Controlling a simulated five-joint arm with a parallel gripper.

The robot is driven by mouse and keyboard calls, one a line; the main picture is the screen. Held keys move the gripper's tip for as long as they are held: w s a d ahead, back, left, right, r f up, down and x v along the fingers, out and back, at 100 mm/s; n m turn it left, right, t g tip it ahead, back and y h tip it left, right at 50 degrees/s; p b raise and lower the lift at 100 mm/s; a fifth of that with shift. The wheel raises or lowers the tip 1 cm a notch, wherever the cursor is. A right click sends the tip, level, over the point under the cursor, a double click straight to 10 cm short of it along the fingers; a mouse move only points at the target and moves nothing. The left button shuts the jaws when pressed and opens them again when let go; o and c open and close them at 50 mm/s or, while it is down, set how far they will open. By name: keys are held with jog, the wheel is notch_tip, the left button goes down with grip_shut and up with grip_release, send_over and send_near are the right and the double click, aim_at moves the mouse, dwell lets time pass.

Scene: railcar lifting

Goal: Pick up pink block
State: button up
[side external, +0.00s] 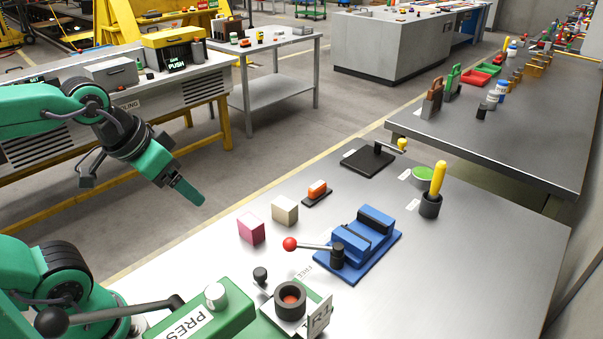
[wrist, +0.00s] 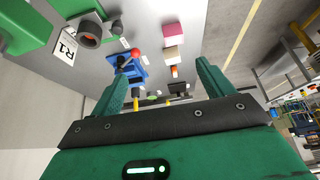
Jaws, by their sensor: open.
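The pink block (side external: 251,228) stands on the steel table, at its near-left part in the side view. It also shows near the top of the wrist view (wrist: 174,29), ahead of my fingers. My gripper (side external: 196,197) hangs in the air to the left of the block and higher in the side view, apart from it. In the wrist view my gripper (wrist: 162,68) has its two green fingers spread wide with nothing between them.
A cream block (side external: 285,210) stands just beyond the pink one, with an orange piece (side external: 317,189) further back. A blue vise (side external: 360,240) with a red-knobbed lever is to the right. A green press (side external: 205,318) is in front. The table's left edge is clear.

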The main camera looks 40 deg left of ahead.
jog(key=shift+w, duration=0.1)
jog(key=g, duration=0.5)
send_over(253, 219)
jog(key=f, duration=1.5)
jog(key=shift+s+d+f, duration=0.1)
jog(key=shift+s+f, duration=0.2)
jog(key=shift+w+f+g, duration=0.15)
jog(key=shift+f+g, duration=0.15)
jog(key=shift+f, duration=0.1)
jog(key=shift+w+f, duration=0.1)
jog(key=shift+f, duration=3.8)
jog(key=shift+c, duration=0.2)
jog(key=c, duration=1.3)
